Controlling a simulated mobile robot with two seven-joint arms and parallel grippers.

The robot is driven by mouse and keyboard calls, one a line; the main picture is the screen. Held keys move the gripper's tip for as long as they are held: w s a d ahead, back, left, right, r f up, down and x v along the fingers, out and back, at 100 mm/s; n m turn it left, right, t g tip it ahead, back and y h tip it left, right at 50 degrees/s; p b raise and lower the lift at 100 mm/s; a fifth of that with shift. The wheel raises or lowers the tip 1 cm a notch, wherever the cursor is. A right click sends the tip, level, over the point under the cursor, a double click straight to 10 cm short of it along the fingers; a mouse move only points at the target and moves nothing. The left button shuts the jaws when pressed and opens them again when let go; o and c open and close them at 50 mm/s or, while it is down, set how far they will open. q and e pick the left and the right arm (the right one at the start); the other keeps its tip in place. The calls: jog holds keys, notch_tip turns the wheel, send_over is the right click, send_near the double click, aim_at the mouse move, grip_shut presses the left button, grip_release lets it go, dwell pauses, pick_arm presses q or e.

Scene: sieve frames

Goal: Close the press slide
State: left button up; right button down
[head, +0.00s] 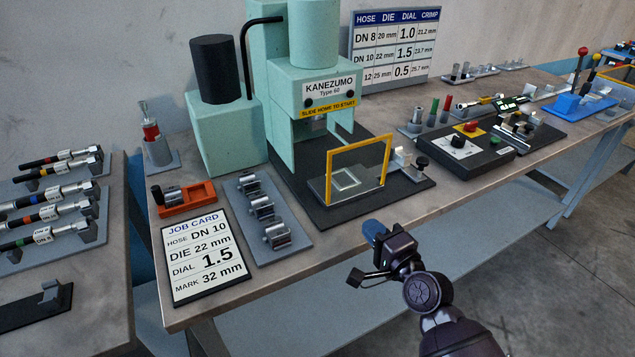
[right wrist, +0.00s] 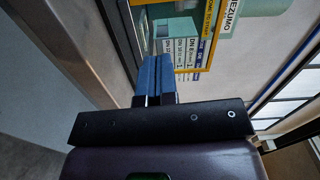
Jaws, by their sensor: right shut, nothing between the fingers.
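The mint-green press (head: 335,80) labelled KANEZUMO stands on a dark base plate on the bench. Its slide (head: 330,190), a grey plate with a pale square on top and an upright yellow frame (head: 386,160), sticks out at the front of the press. My right gripper (head: 374,230), with blue fingertips, is shut and empty in front of the bench edge, apart from the slide. In the right wrist view its blue fingers (right wrist: 153,80) are together, and part of the yellow frame (right wrist: 185,45) shows beyond them. My left gripper is not in view.
A job card (head: 206,257), a grey rack of metal dies (head: 262,215) and an orange holder (head: 185,198) lie left of the slide. A small clamp with a black knob (head: 421,162) stands right of the frame. A black control panel (head: 465,150) sits farther right.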

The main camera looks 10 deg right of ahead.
jog(key=m, duration=0.1)
send_near(336, 186)
jog(key=x, duration=0.5)
jog(key=shift+w+a, duration=0.15)
jog(key=shift+w, duration=0.2)
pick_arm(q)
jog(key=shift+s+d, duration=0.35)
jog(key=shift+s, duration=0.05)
pick_arm(e)
jog(key=shift+x, duration=0.9)
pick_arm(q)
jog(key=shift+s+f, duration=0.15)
